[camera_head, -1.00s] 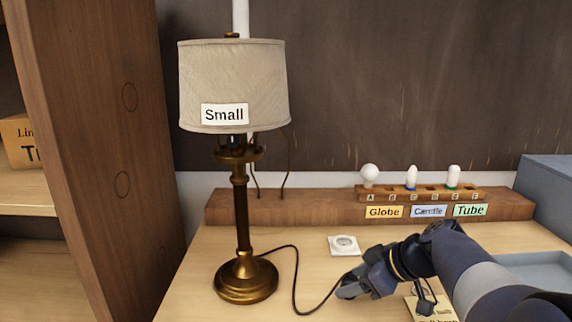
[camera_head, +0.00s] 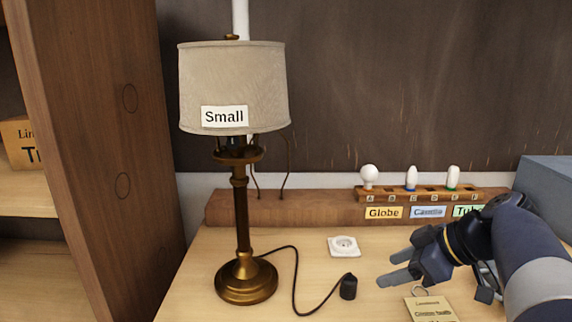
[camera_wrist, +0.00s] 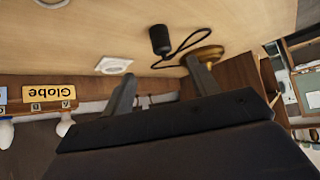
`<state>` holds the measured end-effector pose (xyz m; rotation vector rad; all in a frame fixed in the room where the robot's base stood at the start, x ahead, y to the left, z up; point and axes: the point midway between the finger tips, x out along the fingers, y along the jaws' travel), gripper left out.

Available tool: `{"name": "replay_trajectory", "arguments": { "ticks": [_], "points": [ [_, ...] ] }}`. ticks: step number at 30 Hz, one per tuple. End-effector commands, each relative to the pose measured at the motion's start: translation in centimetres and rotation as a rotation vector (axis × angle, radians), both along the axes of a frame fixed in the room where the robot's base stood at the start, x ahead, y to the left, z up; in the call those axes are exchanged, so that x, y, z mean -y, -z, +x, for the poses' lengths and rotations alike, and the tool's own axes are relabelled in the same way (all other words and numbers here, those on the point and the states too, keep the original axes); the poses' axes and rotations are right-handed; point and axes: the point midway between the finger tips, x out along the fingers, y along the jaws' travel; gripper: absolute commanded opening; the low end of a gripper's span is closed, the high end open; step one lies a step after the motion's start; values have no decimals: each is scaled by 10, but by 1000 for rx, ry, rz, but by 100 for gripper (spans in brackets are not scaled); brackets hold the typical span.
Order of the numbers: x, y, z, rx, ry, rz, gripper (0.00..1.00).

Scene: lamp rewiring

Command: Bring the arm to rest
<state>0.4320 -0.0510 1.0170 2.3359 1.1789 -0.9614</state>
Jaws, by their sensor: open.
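My gripper (camera_head: 398,268) is open and empty above the right part of the table, to the right of the black plug (camera_head: 348,287). Its two fingers also show in the wrist view (camera_wrist: 160,88). The plug lies free on the table at the end of the lamp's black cord, apart from the fingers; it also shows in the wrist view (camera_wrist: 160,40). The brass lamp (camera_head: 241,210) stands upright with a beige shade (camera_head: 232,85) marked "Small". The white socket (camera_head: 343,246) lies on the table behind the plug.
A wooden rack (camera_head: 420,193) at the back holds a globe, a candle and a tube bulb above labels. A tag (camera_head: 430,309) lies below my gripper. A grey-blue box (camera_head: 546,190) stands at the right. A wooden shelf unit (camera_head: 100,150) rises at the left.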

Motion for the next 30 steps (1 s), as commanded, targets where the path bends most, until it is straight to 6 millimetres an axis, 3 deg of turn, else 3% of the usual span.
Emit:
{"name": "replay_trajectory", "arguments": {
  "ticks": [1, 15, 17, 30],
  "points": [
    [-11, 14, 5, -10, -10, 6, 57],
    [-66, 82, 44, -10, -9, 6, 57],
    [-63, 66, 44, -6, -5, 5, 57],
    [-62, 26, 44, -6, -4, 4, 57]
  ]
}}
